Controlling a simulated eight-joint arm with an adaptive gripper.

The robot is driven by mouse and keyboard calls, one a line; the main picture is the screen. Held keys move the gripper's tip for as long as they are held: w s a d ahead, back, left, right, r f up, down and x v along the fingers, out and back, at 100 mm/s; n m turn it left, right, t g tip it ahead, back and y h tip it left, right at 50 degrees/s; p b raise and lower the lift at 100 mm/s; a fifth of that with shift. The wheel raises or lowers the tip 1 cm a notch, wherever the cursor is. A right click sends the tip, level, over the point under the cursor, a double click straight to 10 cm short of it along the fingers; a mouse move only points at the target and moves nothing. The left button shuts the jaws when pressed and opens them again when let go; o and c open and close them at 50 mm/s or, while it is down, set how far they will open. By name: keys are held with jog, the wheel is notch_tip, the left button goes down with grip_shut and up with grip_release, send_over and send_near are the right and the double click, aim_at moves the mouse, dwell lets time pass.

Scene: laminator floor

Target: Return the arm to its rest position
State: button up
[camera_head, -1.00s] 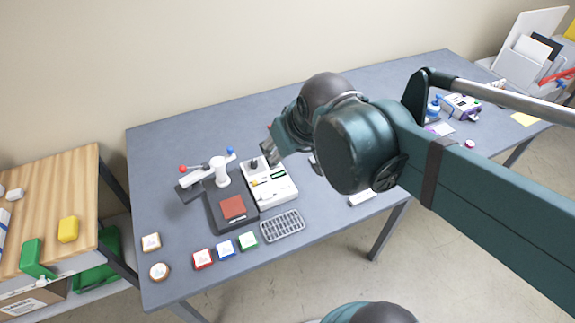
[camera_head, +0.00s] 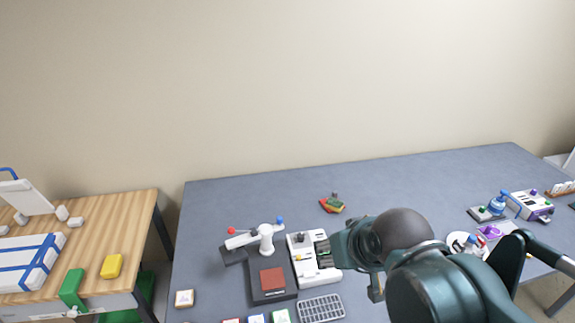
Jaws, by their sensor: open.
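My arm reaches in from the lower right in the head view. My gripper (camera_head: 325,255) is at the arm's left end, over or beside the right part of a white device (camera_head: 302,268) on the grey table (camera_head: 420,180). Its fingers are small here, and nothing shows held in them. I cannot tell whether it touches the device. My wrist and forearm hide the table's lower right part.
A press with a white post (camera_head: 266,238) and a red pad (camera_head: 272,278) stands left of the device. A grey grid tray (camera_head: 320,308) lies in front. Red and green pieces (camera_head: 332,204) lie behind. A wooden side table (camera_head: 100,225) is at left. The back of the grey table is mostly clear.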

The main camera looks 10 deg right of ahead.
jog(key=shift+f+b, duration=1.05)
jog(key=shift+f, duration=0.25)
